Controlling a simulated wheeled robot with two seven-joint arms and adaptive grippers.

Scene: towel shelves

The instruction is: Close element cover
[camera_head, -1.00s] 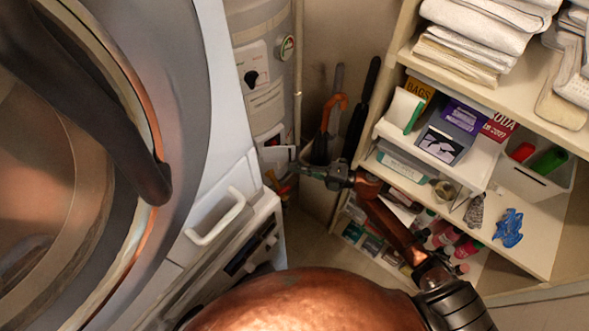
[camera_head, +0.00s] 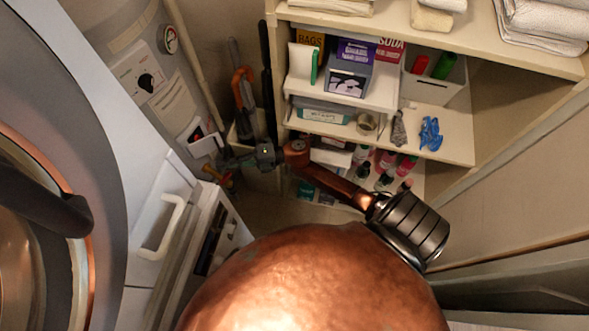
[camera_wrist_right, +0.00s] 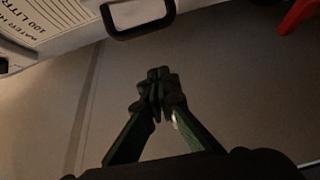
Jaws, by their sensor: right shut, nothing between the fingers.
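The element cover (camera_head: 207,146) is a small pale flap low on the white water heater (camera_head: 125,60). It stands out from the heater below a dark opening (camera_head: 194,130), so it looks open. My right gripper (camera_head: 222,163) is just below and right of the flap, shut and empty; I cannot tell whether it touches. In the right wrist view the shut fingertips (camera_wrist_right: 160,76) are below a dark-framed piece (camera_wrist_right: 138,20) at the heater's lower edge, with a gap in the picture. My left gripper is not in view.
A white machine with a handle (camera_head: 165,225) and a large round door (camera_head: 40,200) stand at left. Long-handled tools (camera_head: 243,90) stand in the corner behind the gripper.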

